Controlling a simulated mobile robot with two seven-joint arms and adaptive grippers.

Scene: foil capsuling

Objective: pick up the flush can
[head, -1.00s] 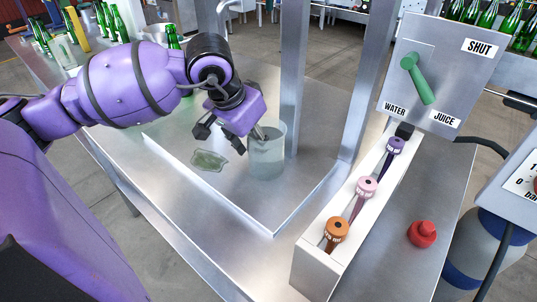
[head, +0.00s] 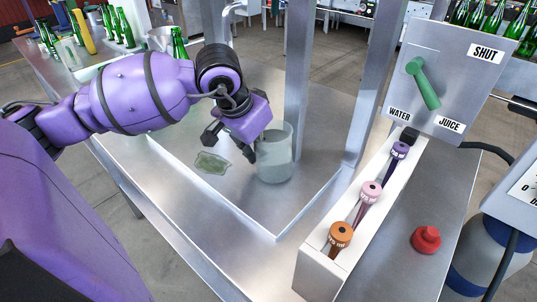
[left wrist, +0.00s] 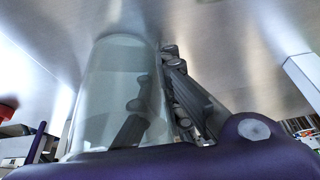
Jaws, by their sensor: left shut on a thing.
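The flush can, a clear, greyish see-through cylinder (head: 277,160), stands upright on the metal tray (head: 272,215) in the head view. My left gripper (head: 252,153) is at the can's left side, shut on its wall. In the left wrist view the can (left wrist: 105,85) fills the left middle. One dark finger lies outside the wall, and dark finger parts show through the can. The exact contact is partly hidden. I see no clear gap between the can's base and the tray. My right gripper is not in view.
A pale green wet patch (head: 212,162) lies on the tray left of the can. Metal posts (head: 297,80) rise close behind it. A white rack (head: 325,262) with orange, pink and purple capped pieces stands at right, beside a red knob-like item (head: 426,239). Green bottles (head: 125,28) stand at far left.

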